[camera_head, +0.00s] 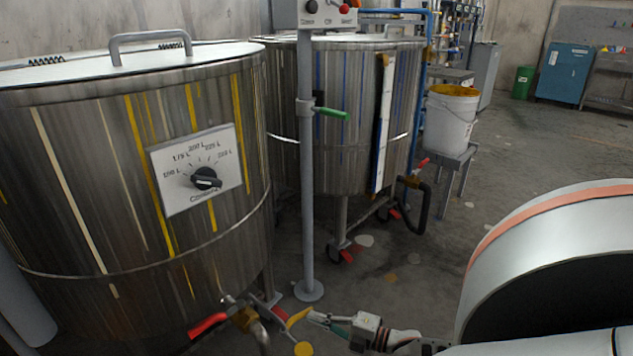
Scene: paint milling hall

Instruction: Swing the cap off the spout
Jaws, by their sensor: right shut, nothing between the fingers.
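A brass spout (243,318) with a red lever (208,326) comes out low on the near steel tank (95,200). Its metal pipe bends down towards the bottom of the head view. A yellow piece (298,318) shows just right of the spout; I cannot tell whether it is the cap. A yellow disc (303,348) shows below it, and I cannot tell if it is a part or a floor stain. My right gripper (318,318) points left at the yellow piece, shut and empty. I cannot tell whether they touch. My left gripper is not in view.
A second steel tank (340,130) stands behind, with its own valve and dark hose (424,208). A grey post (306,200) on a round foot stands close behind my right gripper. A white bucket (449,120) sits on a stool. The floor (440,260) at centre right is open.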

